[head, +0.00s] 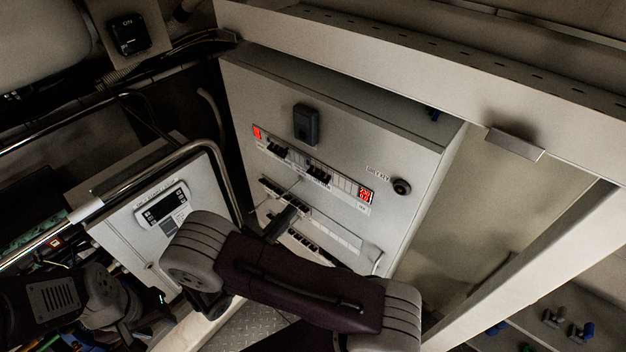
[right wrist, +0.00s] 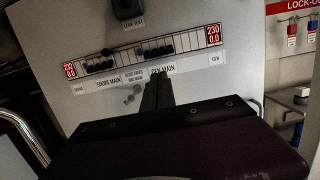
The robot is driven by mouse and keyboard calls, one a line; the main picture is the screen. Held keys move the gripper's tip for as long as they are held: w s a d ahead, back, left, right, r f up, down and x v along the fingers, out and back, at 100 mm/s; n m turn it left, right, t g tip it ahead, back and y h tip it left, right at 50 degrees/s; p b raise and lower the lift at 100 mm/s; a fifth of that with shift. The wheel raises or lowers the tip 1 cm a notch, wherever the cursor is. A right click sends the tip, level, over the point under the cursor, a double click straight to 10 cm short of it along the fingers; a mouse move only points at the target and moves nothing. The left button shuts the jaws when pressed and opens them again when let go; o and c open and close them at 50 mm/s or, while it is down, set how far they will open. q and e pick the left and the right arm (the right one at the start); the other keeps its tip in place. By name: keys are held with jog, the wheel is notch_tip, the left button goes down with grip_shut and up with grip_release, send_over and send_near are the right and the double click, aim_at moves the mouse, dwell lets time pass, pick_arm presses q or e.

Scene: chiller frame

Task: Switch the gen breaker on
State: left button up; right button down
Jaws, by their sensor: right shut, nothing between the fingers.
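The grey breaker panel (head: 340,110) carries a breaker row with red displays at both ends. In the right wrist view the gen breaker, a black switch group (right wrist: 155,51), sits above the "GEN MAIN" label (right wrist: 163,70). The shore breaker (right wrist: 100,63) is to its left. The gen breaker (head: 318,172) also shows in the head view; its lever position is too small to tell. My right gripper (right wrist: 158,78) is shut and empty, its tips in front of the label area just below the gen breaker; contact cannot be told. My left arm is at lower left, its fingertips not discernible.
A lower breaker row (head: 300,238) is partly hidden by my right arm. A black knob (head: 401,187) is right of the rows, and a dark box (head: 306,123) above. A bent metal rail (head: 215,160) and a control box (head: 158,212) stand left. Lock-out tags (right wrist: 293,30) hang at right.

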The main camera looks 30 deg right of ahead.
aim_at(317, 177)
jog(key=p+x, duration=0.4)
jog(key=x, duration=0.5)
jog(key=shift+r, duration=0.1)
jog(key=shift+w+d, duration=0.15)
jog(key=shift+d, duration=0.35)
jog(key=shift+p, duration=0.3)
